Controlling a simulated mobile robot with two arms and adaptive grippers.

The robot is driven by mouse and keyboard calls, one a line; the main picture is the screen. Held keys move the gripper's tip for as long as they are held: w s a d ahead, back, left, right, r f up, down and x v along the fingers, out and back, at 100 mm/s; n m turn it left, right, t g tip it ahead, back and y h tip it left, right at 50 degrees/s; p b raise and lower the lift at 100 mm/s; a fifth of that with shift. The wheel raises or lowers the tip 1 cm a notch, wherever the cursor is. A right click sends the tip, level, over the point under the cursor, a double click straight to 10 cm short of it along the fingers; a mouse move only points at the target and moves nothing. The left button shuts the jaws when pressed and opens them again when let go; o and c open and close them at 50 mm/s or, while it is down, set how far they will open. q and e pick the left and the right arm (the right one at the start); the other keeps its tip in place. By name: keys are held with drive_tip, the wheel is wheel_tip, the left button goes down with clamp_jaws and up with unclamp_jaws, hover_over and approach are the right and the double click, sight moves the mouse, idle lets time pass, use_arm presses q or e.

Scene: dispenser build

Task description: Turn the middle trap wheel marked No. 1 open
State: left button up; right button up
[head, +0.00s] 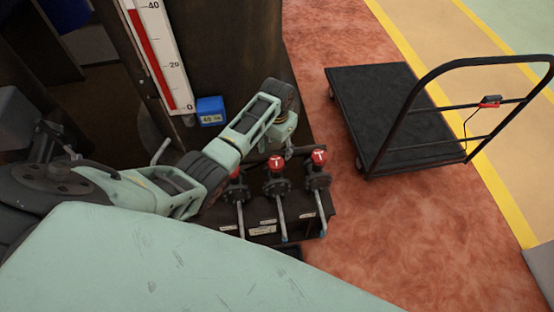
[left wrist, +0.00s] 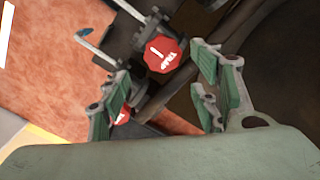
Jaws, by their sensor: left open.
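Three red trap wheels stand in a row on a dark valve bench. The middle trap wheel (head: 276,162) has a white mark; a left one (head: 234,173) and a right one (head: 319,157) flank it. In the left wrist view a red octagonal wheel (left wrist: 162,55) reads "1 TRAP". My left gripper (left wrist: 158,88) is open, its fingers spread on either side below that wheel, with no visible grip on it. Another red wheel (left wrist: 122,117) is mostly hidden behind the left finger. In the head view my left wrist hangs just above the middle and right wheels; its fingertips are hard to make out.
Pipes with blue ends (head: 284,238) stick out from the bench front. A black cart (head: 375,105) stands at right on the reddish floor (head: 400,230), which is otherwise clear.

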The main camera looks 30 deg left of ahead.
sight(277, 162)
use_arm(q)
wheel_tip(277, 162, down, 8)
drive_tip(key=shift+r+b, duration=0.2)
drive_tip(key=shift+b, duration=0.8)
drive_tip(key=c, duration=1.1)
